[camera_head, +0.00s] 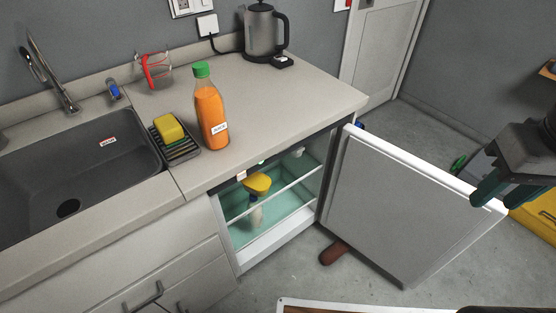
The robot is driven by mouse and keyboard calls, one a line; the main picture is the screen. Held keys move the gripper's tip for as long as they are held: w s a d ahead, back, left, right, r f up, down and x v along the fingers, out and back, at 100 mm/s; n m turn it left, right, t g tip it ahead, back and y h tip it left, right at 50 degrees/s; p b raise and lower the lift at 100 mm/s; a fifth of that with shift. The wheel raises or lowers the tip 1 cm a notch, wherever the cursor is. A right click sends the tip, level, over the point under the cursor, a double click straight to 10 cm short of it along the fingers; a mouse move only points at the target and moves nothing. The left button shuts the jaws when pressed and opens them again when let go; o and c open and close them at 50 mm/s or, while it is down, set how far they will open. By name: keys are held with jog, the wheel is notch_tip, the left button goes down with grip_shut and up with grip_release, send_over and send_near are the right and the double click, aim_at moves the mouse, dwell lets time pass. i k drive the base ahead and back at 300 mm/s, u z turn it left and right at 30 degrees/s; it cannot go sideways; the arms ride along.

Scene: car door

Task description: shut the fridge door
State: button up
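The fridge (262,243) is built in under the counter, with a teal interior and a wire rail across its opening. Its grey door (400,205) stands wide open, swung out to the right, with a white top edge. A yellow-topped item (257,184) shows inside the fridge. My gripper (497,193), dark with teal fingers, is at the right, by the outer top corner of the door. The fingers overlap that corner in the picture; I cannot tell whether they touch it or how far apart they are.
A brown object (333,253) lies on the floor below the door. An orange juice bottle (211,112), a kettle (262,35) and a sponge on a rack (181,151) stand on the counter (290,95). A yellow object (538,214) is on the right.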

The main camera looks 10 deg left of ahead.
aim_at(411, 217)
jog(key=z, duration=0.5)
jog(key=i, duration=0.3)
jog(key=u, duration=0.9)
jog(key=k, duration=0.45)
jog(key=z, duration=0.8)
jog(key=i, duration=0.5)
